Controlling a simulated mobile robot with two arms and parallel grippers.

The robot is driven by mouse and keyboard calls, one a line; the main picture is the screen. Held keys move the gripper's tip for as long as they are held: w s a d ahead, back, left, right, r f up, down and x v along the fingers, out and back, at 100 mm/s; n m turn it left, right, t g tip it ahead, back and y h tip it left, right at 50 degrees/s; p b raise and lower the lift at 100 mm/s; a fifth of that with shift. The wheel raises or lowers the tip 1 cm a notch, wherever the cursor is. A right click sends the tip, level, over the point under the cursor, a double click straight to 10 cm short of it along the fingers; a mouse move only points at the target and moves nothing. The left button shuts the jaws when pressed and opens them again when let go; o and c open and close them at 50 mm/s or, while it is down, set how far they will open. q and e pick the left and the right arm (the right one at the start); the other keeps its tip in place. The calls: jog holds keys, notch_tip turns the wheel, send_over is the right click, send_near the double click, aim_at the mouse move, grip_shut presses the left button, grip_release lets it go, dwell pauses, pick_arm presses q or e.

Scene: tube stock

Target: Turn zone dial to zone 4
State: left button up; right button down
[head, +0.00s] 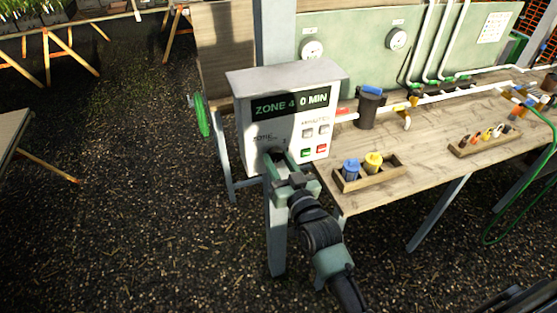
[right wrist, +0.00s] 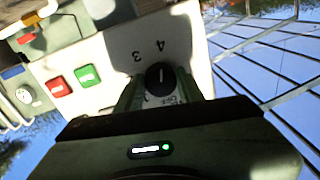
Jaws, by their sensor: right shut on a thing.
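The white control box (head: 257,122) stands at the left end of the bench on a post. My right gripper (head: 277,160) is at the lower left of the box front. In the right wrist view its two fingers (right wrist: 159,88) are shut on the dial, one each side. The gripper mostly hides the dial in the head view. My left gripper is not in view.
Green (head: 306,153) and red (head: 321,149) buttons sit close right of the dial, with grey buttons above. A wooden tray (head: 372,183) with blue and yellow parts is on the bench (head: 425,165). A green wheel (head: 201,115) stands left of the box.

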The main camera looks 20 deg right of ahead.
jog(key=shift+f+m, duration=0.1)
jog(key=shift+m, duration=0.2)
dwell(0.4)
jog(key=c, duration=0.9)
grip_release()
jog(key=shift+s, duration=0.1)
jog(key=shift+s, duration=0.35)
jog(key=s+b, duration=0.2)
jog(key=s, duration=0.5)
jog(key=shift+d+b, duration=0.3)
jog(key=shift+b, duration=0.05)
